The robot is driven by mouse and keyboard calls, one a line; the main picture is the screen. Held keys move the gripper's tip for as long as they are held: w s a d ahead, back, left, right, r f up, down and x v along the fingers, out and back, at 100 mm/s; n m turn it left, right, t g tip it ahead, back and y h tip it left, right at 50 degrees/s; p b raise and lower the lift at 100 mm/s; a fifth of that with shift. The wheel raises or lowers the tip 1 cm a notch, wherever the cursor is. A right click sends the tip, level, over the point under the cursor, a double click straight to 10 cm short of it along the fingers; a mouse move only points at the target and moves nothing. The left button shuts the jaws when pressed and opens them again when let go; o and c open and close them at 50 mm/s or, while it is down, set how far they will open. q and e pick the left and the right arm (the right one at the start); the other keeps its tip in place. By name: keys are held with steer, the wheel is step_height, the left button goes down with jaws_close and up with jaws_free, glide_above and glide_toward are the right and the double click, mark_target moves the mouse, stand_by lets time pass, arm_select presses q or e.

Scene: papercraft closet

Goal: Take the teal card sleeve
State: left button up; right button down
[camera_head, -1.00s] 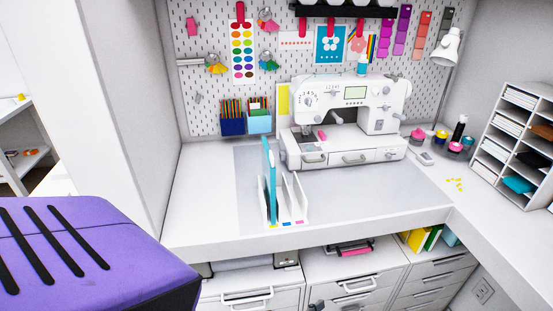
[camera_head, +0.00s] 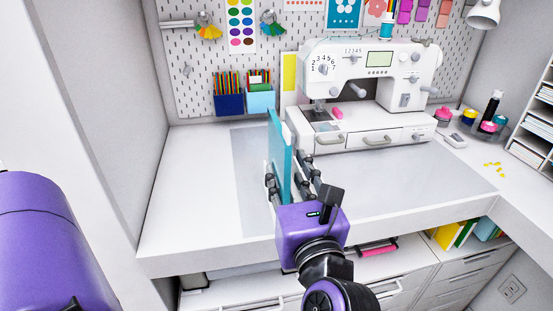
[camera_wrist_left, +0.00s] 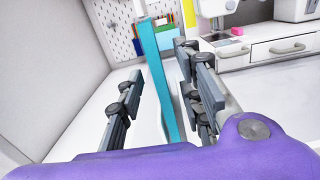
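The teal card sleeve (camera_head: 279,160) stands upright on the white desk, left of the sewing machine. In the left wrist view the sleeve (camera_wrist_left: 155,80) is a tall thin teal panel between the two fingers. My left gripper (camera_head: 288,178) is open, with one finger on each side of the sleeve. In the left wrist view a gap shows between the sleeve and the left finger of my gripper (camera_wrist_left: 160,70); the right finger is closer. The white divided rack at the sleeve is mostly hidden behind my gripper. My right gripper is not in view.
The sewing machine (camera_head: 370,85) stands on a drawer base behind and right of the sleeve. Pencil cups (camera_head: 260,101) are at the pegboard. A grey mat (camera_head: 400,180) covers the middle of the white desk (camera_head: 195,190). A wall closes the left side.

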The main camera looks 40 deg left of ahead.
mark_target(278, 154)
arm_select(q)
steer(key=shift+w+a+f, duration=0.1)
steer(key=shift+w+a, duration=0.05)
steer(key=shift+w, duration=0.05)
steer(key=shift+w+a, duration=0.25)
steer(key=shift+p+x, duration=0.4)
steer(key=shift+x, duration=0.45)
steer(key=p+x, duration=0.1)
steer(key=x, duration=0.3)
steer(key=shift+w+a, duration=0.15)
steer(key=shift+a, duration=0.05)
steer(key=shift+w+a+f, duration=0.15)
steer(key=shift+w+a, duration=0.05)
steer(key=shift+a, duration=0.05)
jaws_close()
